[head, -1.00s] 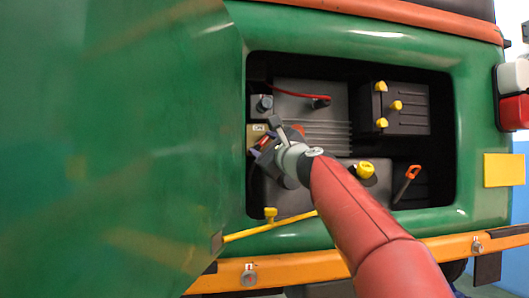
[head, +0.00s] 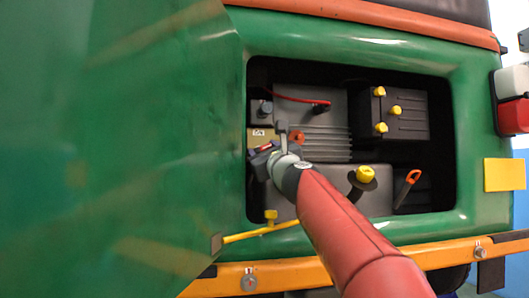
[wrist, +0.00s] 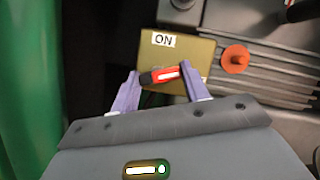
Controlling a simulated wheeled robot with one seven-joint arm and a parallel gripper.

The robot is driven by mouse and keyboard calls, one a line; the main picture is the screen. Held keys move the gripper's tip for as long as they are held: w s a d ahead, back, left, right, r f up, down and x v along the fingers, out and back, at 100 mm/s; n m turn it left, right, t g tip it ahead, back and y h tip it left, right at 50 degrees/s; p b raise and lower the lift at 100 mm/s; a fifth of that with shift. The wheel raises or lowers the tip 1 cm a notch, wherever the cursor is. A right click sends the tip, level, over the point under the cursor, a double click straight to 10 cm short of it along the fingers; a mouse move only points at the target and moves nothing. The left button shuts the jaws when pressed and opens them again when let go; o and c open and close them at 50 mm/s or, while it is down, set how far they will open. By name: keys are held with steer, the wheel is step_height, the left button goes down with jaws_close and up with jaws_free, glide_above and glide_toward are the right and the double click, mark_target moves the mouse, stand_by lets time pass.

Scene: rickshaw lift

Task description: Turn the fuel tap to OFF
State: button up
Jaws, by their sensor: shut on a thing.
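The fuel tap's red lever (wrist: 168,74), with a white stripe and a dark left end, lies nearly level across a brass-coloured plate (wrist: 200,50) in the wrist view. A white "ON" label (wrist: 163,39) sits above it on the plate. My gripper (wrist: 159,71) has its purple fingers at the lever's two ends and is shut on it. In the head view, the plate (head: 256,137) is at the left of the engine bay, and my gripper (head: 264,148) is just below its label. My wrist hides part of the tap there.
A green open lid (head: 110,140) stands close on the left. A yellow rod (head: 255,232) crosses the bay's lower left. Right of the tap are a ribbed grey block (head: 325,143), a dark box with yellow caps (head: 405,112), a yellow cap (head: 365,174) and an orange-handled dipstick (head: 412,177).

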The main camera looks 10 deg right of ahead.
steer(key=o, duration=1)
steer(key=b+v, duration=0.3)
steer(key=v, duration=0.4)
steer(key=shift+s+f+b, duration=0.2)
steer(key=shift+s+b, duration=0.2)
steer(key=shift+c, duration=0.3)
